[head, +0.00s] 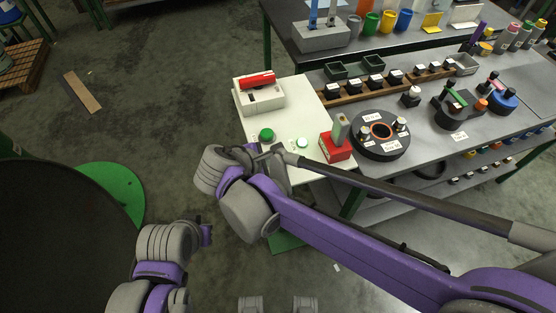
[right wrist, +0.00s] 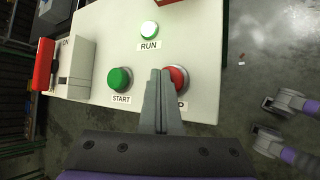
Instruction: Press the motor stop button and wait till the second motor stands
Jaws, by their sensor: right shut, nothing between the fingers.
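The white control panel (head: 296,92) stands at the table's left end. In the right wrist view, the red button (right wrist: 180,76) has a partly covered label. The green START button (right wrist: 120,78) is left of it, and the RUN lamp (right wrist: 149,28) looks bright. The head view also shows the green button (head: 266,134) and lamp (head: 302,143); the red button is hidden by my arm. My right gripper (right wrist: 161,74) is shut and empty, its tips over the red button's left side; I cannot tell if they touch. I cannot identify the second motor.
A white box with a red switch (head: 259,84) sits at the panel's far corner. A red block with a grey lever (head: 337,140) stands at its right edge. A round black fixture (head: 376,148) is farther right. The floor left of the panel is largely clear.

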